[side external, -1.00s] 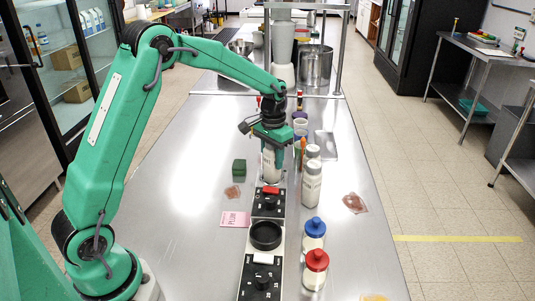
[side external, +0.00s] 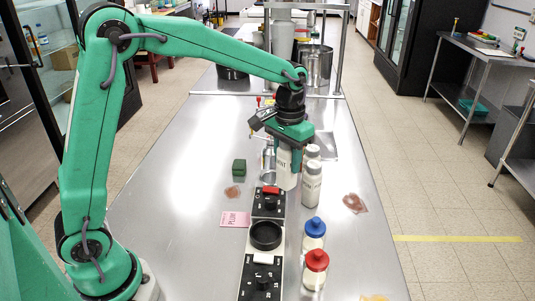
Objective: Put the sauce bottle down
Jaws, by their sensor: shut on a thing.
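My gripper (side external: 288,150) points down and is shut on a white bottle (side external: 286,178) with dark lettering, taken to be the sauce bottle. The gripper hides the bottle's top. The bottle is upright, just left of two white bottles with grey caps (side external: 312,184). I cannot tell whether its base touches the steel counter (side external: 190,220).
A black control panel (side external: 268,203) with a round black dish (side external: 265,236) lies in front of the bottle. Blue-capped (side external: 314,232) and red-capped (side external: 316,268) bottles stand nearer. A green block (side external: 239,167) and pink card (side external: 235,219) lie left. The counter's left is clear.

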